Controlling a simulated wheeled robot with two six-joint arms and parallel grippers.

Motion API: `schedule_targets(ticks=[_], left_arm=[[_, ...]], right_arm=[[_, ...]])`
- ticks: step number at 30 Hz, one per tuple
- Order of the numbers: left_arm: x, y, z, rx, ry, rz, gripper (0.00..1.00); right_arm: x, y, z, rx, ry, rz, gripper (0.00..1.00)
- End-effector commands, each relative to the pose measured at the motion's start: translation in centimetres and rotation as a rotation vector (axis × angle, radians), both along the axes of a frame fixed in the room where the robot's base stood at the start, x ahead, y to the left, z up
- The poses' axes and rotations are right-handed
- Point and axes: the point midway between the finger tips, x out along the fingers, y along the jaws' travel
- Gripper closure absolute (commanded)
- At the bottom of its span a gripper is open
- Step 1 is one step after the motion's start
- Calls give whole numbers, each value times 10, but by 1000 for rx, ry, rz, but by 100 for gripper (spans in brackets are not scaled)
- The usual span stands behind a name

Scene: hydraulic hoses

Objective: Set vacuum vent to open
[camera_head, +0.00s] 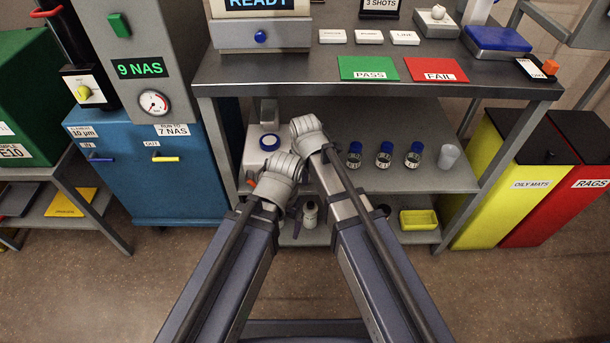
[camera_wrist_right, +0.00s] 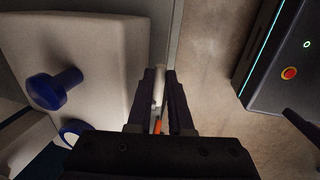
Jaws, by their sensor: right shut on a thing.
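The vacuum unit (camera_head: 256,138) is a pale box with a blue knob, standing on the shelf under the bench. In the right wrist view its pale face (camera_wrist_right: 100,45) and the blue knob (camera_wrist_right: 55,88) fill the left side. My right gripper (camera_wrist_right: 162,82) is beside that face, shut on the slim vent lever (camera_wrist_right: 159,88), which looks white with an orange part close to the palm. In the head view the arms cover most of this spot, and only a small orange bit (camera_head: 250,182) shows there.
Several blue-capped sample bottles (camera_head: 384,155) and a clear cup (camera_head: 448,156) stand right of my arms on the shelf. A yellow tray (camera_head: 418,220) and a small bottle (camera_head: 310,216) are below. A blue cabinet (camera_head: 145,190) stands to the left.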

Motion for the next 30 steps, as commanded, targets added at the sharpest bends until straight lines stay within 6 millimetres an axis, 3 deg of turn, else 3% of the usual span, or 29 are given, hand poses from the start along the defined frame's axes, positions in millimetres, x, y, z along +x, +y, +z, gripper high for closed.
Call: schedule_targets(ticks=[17,23,30], left_arm=[[0,0,-7,1,0,0,0],[0,1,-23,3,-1,-1,0],[1,1,-55,4,-2,-4,0]], right_arm=[[-1,-3,-7,81,3,-2,100],[-1,-7,-18,232,2,-5,100],[-1,-9,-33,459,2,-4,100]])
